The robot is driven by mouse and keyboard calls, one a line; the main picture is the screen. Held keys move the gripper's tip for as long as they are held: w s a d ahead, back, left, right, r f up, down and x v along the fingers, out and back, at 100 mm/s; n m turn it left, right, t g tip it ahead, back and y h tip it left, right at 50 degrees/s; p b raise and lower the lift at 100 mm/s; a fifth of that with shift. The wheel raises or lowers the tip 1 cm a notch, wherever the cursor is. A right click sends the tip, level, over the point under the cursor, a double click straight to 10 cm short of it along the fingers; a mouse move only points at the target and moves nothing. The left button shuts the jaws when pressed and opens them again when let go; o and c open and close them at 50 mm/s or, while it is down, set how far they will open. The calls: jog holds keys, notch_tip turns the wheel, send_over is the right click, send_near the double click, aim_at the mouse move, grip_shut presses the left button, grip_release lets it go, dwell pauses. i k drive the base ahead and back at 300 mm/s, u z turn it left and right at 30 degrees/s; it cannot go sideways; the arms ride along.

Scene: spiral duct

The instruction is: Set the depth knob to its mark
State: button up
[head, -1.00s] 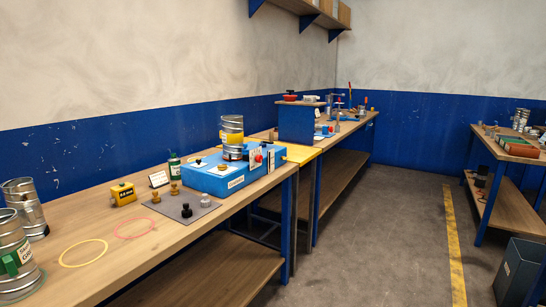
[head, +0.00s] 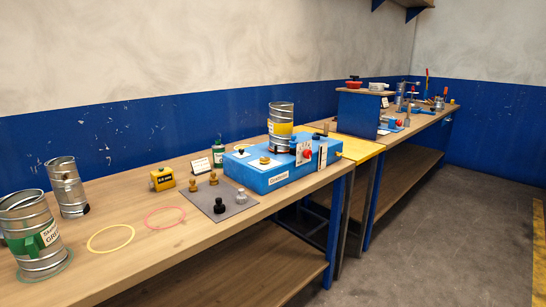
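A blue machine box (head: 262,181) with a white label on its front stands on the near wooden bench. On it are a duct piece with a yellow band (head: 280,126), a red knob (head: 307,153) at the right end, small white plates with knobs (head: 265,160), and upright white panels (head: 322,156). I cannot tell which knob is the depth knob, and its mark is too small to make out. My gripper is not in view.
A grey mat (head: 232,203) with several small knob-like pieces lies before the box. A yellow block (head: 162,179), a pink ring (head: 165,217), a yellow ring (head: 110,238) and metal ducts (head: 68,187) stand or lie leftward. Floor (head: 430,250) at right is clear.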

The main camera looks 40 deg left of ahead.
aim_at(307, 154)
jog(key=u, duration=1.3)
jog(key=k, duration=0.35)
jog(key=z, duration=0.95)
jog(key=i, duration=1.35)
jog(key=u, duration=0.55)
